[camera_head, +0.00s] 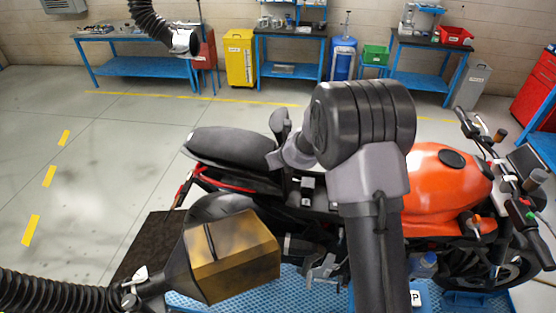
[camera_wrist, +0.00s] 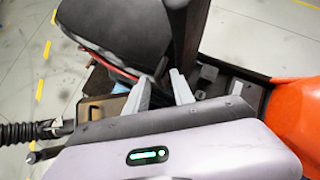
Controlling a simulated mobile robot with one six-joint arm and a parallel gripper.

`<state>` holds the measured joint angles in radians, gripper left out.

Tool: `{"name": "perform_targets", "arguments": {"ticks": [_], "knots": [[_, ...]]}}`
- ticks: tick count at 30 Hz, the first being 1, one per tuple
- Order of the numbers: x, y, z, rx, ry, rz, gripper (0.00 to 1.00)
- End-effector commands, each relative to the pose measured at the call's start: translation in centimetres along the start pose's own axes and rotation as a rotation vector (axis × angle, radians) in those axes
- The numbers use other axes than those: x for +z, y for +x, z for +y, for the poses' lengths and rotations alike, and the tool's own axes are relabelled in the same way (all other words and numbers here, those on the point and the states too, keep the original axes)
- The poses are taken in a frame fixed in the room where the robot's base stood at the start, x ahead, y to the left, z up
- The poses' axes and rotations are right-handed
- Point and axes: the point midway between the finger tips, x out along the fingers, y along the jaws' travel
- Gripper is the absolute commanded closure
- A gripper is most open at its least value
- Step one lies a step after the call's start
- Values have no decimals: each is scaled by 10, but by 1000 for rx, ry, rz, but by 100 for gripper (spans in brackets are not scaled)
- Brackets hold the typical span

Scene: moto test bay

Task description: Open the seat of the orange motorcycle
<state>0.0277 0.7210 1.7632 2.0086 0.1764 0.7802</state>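The orange motorcycle (camera_head: 435,180) stands on the right, its tank also at the right edge of the wrist view (camera_wrist: 297,115). Its black seat (camera_head: 230,147) is left of the tank; it also shows in the wrist view (camera_wrist: 115,35). A dark upright piece (camera_head: 280,122) stands at the seat's tank-side end, also in the wrist view (camera_wrist: 187,40); I cannot tell whether it is part of the seat. Between it and the tank, inner parts (camera_head: 307,190) are exposed. My gripper (camera_wrist: 162,80) is at this end, its fingers apart. Contact is unclear. My arm hides the middle of the motorcycle.
A brown-yellow box-shaped hood (camera_head: 235,255) on a black hose (camera_head: 55,292) is close at the lower left. The motorcycle stands over a blue perforated platform (camera_head: 200,302). Workbenches (camera_head: 140,66) line the back wall. The floor at left is clear.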

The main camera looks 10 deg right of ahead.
Motion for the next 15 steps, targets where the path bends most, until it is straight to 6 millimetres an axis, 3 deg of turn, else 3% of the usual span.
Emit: {"name": "perform_targets", "arguments": {"ticks": [10, 15], "knots": [[1, -4, 0, 0, 0, -1, 69], [2, -37, -1, -1, 1, -2, 69]]}}
